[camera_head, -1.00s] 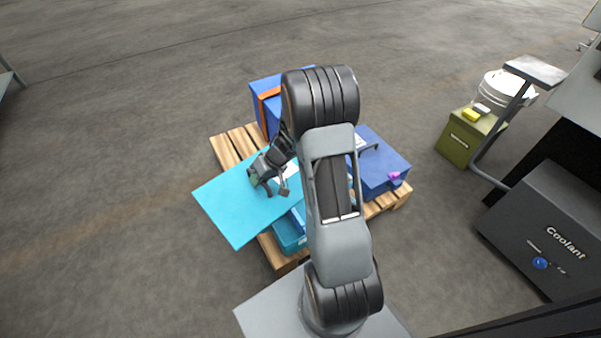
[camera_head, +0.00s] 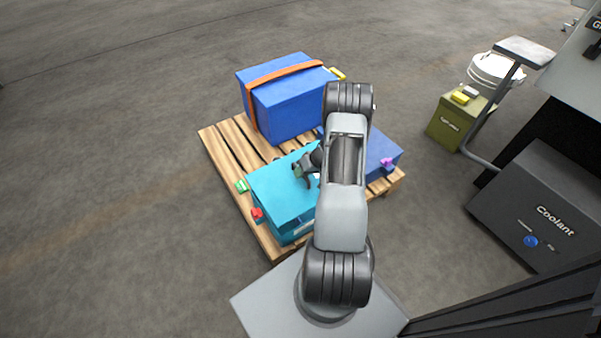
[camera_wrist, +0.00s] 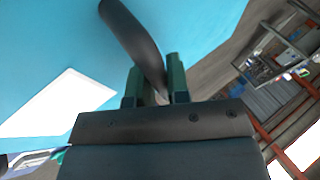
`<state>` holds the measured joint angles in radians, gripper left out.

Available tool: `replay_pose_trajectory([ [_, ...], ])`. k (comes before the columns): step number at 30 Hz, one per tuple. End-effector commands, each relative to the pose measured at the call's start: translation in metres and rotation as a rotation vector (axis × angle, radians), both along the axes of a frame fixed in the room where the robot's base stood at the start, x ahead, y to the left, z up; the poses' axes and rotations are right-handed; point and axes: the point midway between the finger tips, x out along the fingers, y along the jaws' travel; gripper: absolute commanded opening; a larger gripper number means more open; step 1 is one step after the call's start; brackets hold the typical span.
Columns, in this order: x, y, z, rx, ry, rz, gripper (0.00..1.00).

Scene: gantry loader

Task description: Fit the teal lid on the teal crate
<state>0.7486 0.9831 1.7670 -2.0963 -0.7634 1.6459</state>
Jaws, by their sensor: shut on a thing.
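The teal lid (camera_head: 274,184) lies over the top of the teal crate (camera_head: 292,230), close to lined up with it in the head view. I cannot tell whether it is fully seated. My gripper (camera_head: 305,172) is at the lid's handle, on its upper side. In the wrist view my gripper (camera_wrist: 152,88) is shut on the dark curved handle (camera_wrist: 133,35) of the lid. The lid's teal face (camera_wrist: 60,45) with a white label (camera_wrist: 55,103) fills the left of that view. My arm hides the crate's right side.
The crate stands on a wooden pallet (camera_head: 216,150). A blue crate with an orange strap (camera_head: 290,105) is behind it, and another blue crate (camera_head: 382,152) is to the right. Small red (camera_head: 257,214) and green (camera_head: 241,186) pieces are at the left side. An olive box (camera_head: 450,122) stands on the floor.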

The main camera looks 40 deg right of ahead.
Motion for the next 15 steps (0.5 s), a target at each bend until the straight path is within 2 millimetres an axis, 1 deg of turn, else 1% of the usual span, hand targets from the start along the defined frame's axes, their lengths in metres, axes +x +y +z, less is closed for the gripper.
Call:
replay_pose_trajectory([
  [1, 0.0, 0.0, -0.005, 0.0, 0.0, 0.001, 0.0],
  [15, 0.0, 0.0, -0.039, 0.0, 0.0, 0.001, 0.0],
])
